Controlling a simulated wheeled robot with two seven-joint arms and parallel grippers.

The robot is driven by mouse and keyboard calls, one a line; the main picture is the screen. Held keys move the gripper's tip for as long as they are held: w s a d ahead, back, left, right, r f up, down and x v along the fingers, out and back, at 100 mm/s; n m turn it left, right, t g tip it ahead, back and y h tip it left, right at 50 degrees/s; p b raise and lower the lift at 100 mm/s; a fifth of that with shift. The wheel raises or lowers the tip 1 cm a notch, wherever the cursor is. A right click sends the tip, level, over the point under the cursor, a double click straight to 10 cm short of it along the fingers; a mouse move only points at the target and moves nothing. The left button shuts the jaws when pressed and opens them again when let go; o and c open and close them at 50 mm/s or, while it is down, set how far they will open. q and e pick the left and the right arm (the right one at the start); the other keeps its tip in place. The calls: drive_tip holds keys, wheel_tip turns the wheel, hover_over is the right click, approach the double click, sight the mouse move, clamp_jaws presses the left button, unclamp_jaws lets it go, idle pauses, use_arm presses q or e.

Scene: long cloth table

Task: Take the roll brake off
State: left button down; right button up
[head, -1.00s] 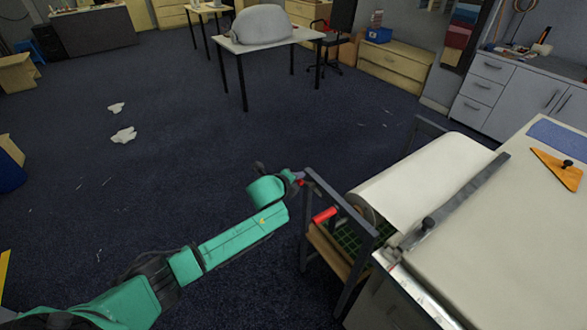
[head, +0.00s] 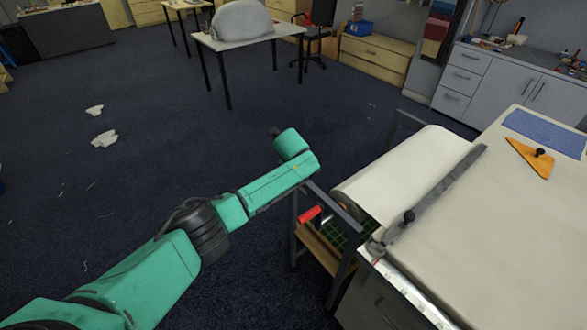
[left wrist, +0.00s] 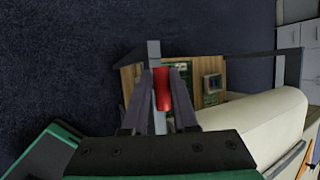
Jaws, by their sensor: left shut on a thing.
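In the left wrist view a red handle (left wrist: 161,88) sits between the two dark fingers of my left gripper (left wrist: 160,88), which is shut on it beside a grey frame post (left wrist: 154,52). In the head view my left gripper is hidden behind my green arm. A red handle (head: 310,214) shows there at the near side of the roll's frame; I cannot tell whether it is the gripped one. The pale cloth roll (head: 385,178) lies in the grey frame at the table's left end. My right gripper is not in view.
The long cloth table (head: 490,225) fills the right, with a dark bar (head: 440,190), an orange triangle (head: 530,158) and a blue mat (head: 545,133) on it. A wooden shelf (head: 322,250) is under the roll. The floor to the left is mostly clear.

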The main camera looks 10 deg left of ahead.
use_arm(q)
drive_tip(key=shift+d, duration=0.5)
drive_tip(key=c, duration=0.9)
unclamp_jaws()
drive_tip(key=shift+o, duration=0.7)
drive_tip(key=shift+d+f, duration=0.1)
drive_tip(key=shift+r, duration=0.2)
drive_tip(key=shift+s+r, duration=0.15)
drive_tip(key=shift+r, duration=0.1)
drive_tip(key=v, duration=1.3)
drive_tip(key=shift+s+r, duration=0.2)
drive_tip(key=shift+s, duration=0.1)
